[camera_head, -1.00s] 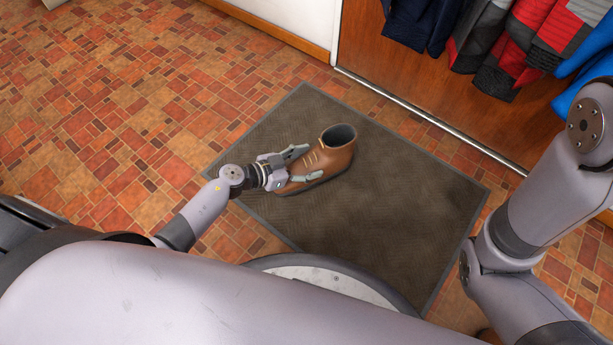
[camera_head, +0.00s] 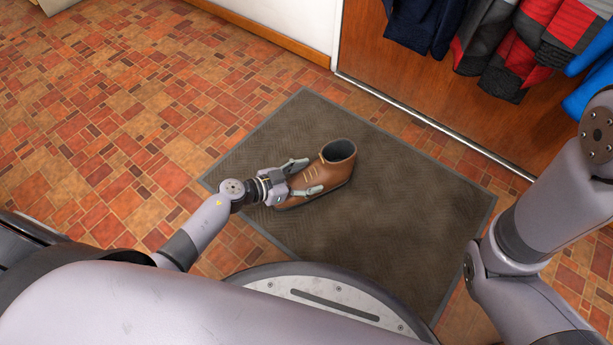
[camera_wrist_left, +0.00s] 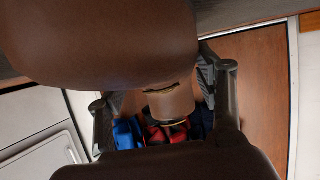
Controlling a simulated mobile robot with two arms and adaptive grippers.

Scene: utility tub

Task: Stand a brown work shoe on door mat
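The brown work shoe (camera_head: 318,177) is upright over the left part of the dark door mat (camera_head: 400,225), its opening at the upper right and its toe toward my left gripper (camera_head: 300,177). The gripper's fingers lie on either side of the front of the shoe and grip it. I cannot tell whether the sole touches the mat. In the left wrist view, brown shoe surface (camera_wrist_left: 110,45) fills much of the picture, with the fingers at both sides. My right arm shows at the right, but its gripper is out of view.
Red-brown tiled floor (camera_head: 110,110) surrounds the mat. A wooden door or panel (camera_head: 390,70) with a metal sill runs behind it, with hanging jackets (camera_head: 500,45) at the upper right. The mat's middle and right are clear.

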